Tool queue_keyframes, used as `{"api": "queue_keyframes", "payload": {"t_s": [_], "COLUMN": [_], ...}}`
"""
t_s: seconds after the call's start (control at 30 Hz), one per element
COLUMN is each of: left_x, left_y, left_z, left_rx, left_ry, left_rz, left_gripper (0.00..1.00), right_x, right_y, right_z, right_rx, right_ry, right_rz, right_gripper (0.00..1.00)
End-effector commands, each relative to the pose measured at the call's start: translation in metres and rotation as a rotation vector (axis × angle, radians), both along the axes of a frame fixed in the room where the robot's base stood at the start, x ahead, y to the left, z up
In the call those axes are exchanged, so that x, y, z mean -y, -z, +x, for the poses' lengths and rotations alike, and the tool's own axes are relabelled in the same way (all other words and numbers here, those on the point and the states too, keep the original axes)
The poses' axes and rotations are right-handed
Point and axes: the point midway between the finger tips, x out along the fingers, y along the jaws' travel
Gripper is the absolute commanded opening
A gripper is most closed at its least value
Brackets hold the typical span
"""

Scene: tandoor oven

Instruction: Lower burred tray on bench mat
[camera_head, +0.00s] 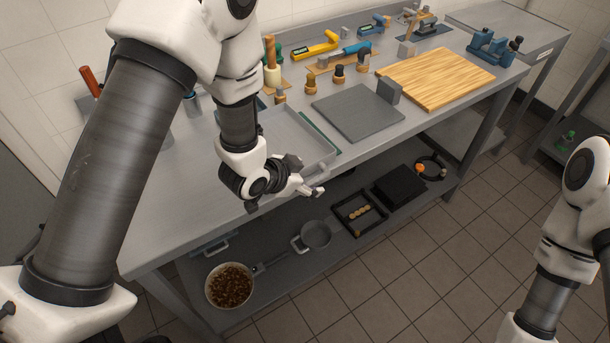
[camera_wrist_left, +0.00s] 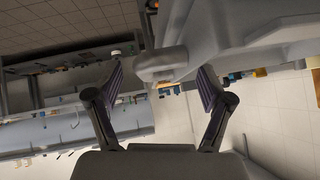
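A shallow grey metal tray (camera_head: 314,145) with a raised rim lies at the front of the bench, partly hidden behind my left arm. A thin dark green edge, possibly a mat (camera_head: 322,133), shows along its right side. My left gripper (camera_head: 310,180) is at the bench's front edge, just in front of the tray. In the left wrist view its fingers (camera_wrist_left: 162,78) are spread apart. A rounded grey lip (camera_wrist_left: 162,65) shows between or just beyond them; contact cannot be told. My right arm comes in at the right edge; its gripper is out of view.
A flat dark grey slab (camera_head: 355,112) with an upright block and a wooden board (camera_head: 435,78) lie right of the tray. Stamps and hand tools stand behind. The lower shelf holds a bowl (camera_head: 230,285), a pan (camera_head: 315,235) and black trays. The bench's left front is bare.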

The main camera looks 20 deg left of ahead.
Motion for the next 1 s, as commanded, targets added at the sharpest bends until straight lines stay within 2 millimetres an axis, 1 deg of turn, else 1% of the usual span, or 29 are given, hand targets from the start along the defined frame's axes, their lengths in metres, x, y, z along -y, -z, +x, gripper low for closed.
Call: {"api": "queue_keyframes", "payload": {"t_s": [0.17,0.27,0.37,0.6,0.67,0.77,1.0], "left_x": [0.0,-0.001,-0.006,-0.019,-0.021,-0.022,-0.022], "left_y": [0.001,-0.002,-0.012,-0.044,-0.049,-0.051,-0.051], "left_z": [-0.001,-0.003,-0.012,-0.043,-0.047,-0.051,-0.051], "left_rx": [-0.004,-0.003,-0.003,-0.001,0.0,-0.001,-0.001], "left_ry": [-0.001,-0.001,-0.004,-0.003,-0.003,-0.001,0.0], "left_rz": [-0.001,0.0,-0.002,-0.002,-0.002,0.0,0.0], "left_gripper": [0.8,0.8,0.8,0.8,0.8,0.8,0.8], "right_x": [0.0,0.0,0.0,0.0,0.0,0.0,0.0], "right_y": [0.0,0.0,0.0,0.0,0.0,0.0,0.0], "right_z": [0.0,0.0,0.0,0.0,0.0,0.0,0.0], "right_rx": [0.0,0.0,0.0,0.0,0.0,0.0,0.0], "right_ry": [0.0,0.0,0.0,0.0,0.0,0.0,0.0], "right_rz": [0.0,0.0,0.0,0.0,0.0,0.0,0.0], "right_gripper": [0.4,0.4,0.4,0.4,0.4,0.4,0.4]}}
